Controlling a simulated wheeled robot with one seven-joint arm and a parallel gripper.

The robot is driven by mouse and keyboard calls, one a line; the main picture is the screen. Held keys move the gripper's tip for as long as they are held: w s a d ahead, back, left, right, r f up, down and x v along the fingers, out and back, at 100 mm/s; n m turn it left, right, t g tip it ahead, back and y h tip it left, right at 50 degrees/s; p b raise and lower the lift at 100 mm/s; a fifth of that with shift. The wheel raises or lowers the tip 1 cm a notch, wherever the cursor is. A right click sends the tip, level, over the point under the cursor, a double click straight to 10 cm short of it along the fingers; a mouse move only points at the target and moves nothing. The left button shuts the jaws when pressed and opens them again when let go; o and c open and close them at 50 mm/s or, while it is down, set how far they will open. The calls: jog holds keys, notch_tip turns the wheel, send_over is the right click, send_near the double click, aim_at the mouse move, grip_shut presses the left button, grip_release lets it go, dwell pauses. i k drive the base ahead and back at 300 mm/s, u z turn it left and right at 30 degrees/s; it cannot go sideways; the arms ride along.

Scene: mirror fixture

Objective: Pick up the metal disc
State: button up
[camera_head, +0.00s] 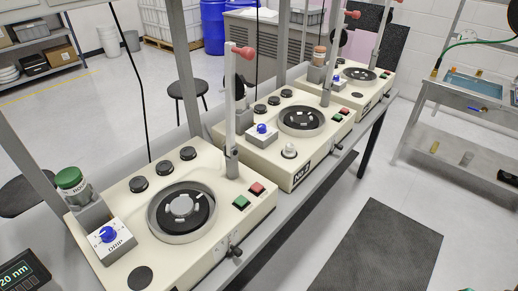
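The nearest cream polishing machine (122,215) has a round bowl with a dark wheel (202,213). A light grey round piece (181,205), which looks like a metal disc, sits at the wheel's middle. Similar dark wheels sit in the bowls of the middle machine (302,118) and the far machine (358,74), with small light pieces on them. I cannot tell for certain which piece is the metal disc. My gripper is not in view.
A green-capped bottle (70,180) and a blue-knobbed drip box (109,238) stand on the near machine's left. An upright arm with a red knob (243,53) rises at its back right. A dark mat (378,250) lies on open floor at right.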

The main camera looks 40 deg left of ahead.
aim_at(183, 206)
jog(key=i, duration=0.9)
jog(key=u, duration=4.6)
jog(key=i, duration=1)
jog(key=z, duration=0.05)
